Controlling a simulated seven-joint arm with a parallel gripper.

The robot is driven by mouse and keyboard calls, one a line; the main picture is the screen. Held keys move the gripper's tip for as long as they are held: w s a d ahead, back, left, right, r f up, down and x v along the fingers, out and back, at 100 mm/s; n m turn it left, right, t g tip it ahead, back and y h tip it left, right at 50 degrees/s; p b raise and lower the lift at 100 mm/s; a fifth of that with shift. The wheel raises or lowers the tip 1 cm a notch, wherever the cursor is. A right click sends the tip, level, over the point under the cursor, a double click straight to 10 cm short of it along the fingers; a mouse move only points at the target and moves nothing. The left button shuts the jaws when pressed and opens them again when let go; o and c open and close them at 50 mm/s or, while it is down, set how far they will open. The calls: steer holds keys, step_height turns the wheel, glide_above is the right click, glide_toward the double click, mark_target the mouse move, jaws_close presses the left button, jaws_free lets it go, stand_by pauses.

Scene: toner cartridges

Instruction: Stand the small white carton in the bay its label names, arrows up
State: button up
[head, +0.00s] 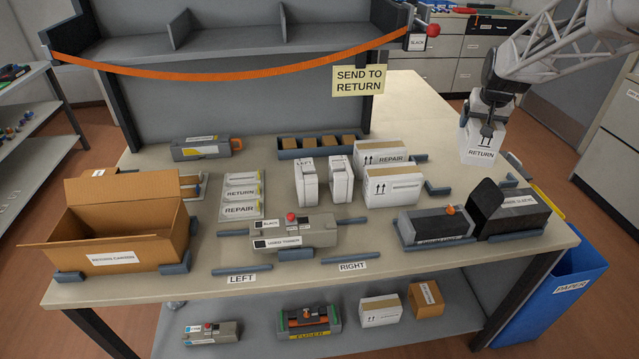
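My gripper (482,112) is at the upper right, shut on the top of a small white carton (481,154). The carton hangs in the air, slightly tilted, beyond the table's right side in the picture. Its facing side reads RETURN, with arrows above the word pointing up. The fingertips are small and partly hidden. A grey shelf unit (230,50) at the back left has bays split by dividers. An orange ribbon (235,73) sags across its front. A sign reading SEND TO RETURN (359,80) hangs near its right end.
Narrow white cartons (307,185) and wider ones, one marked REPAIR (391,158), stand mid-table. An open brown box (110,258) is at left. A board with RETURN and REPAIR labels (241,211), toner units (300,232) and a dark bin (511,212) occupy the table. The back right tabletop is clear.

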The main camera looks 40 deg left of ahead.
steer(key=s+a+r+n+y, duration=0.1)
steer(key=s+a+n, duration=0.1)
steer(key=s+a, duration=0.65)
steer(key=s+a+n+g, duration=0.1)
steer(key=s+a, duration=0.3)
steer(key=a, duration=1)
steer(key=s+a+r+n+y, duration=0.1)
steer(key=s+a+n, duration=0.1)
steer(key=s+a, duration=0.65)
steer(key=s+a+f, duration=0.1)
steer(key=a+f, duration=0.1)
steer(key=a, duration=0.8)
steer(key=s+a+f, duration=0.2)
steer(key=a, duration=0.8)
steer(key=shift+s+a+m+h, duration=0.15)
steer(key=shift+a+m+h, duration=0.15)
steer(key=shift+f, duration=0.15)
step_height(320, 180, down, 14)
steer(key=shift+f, duration=1.95)
steer(key=shift+f, duration=0.15)
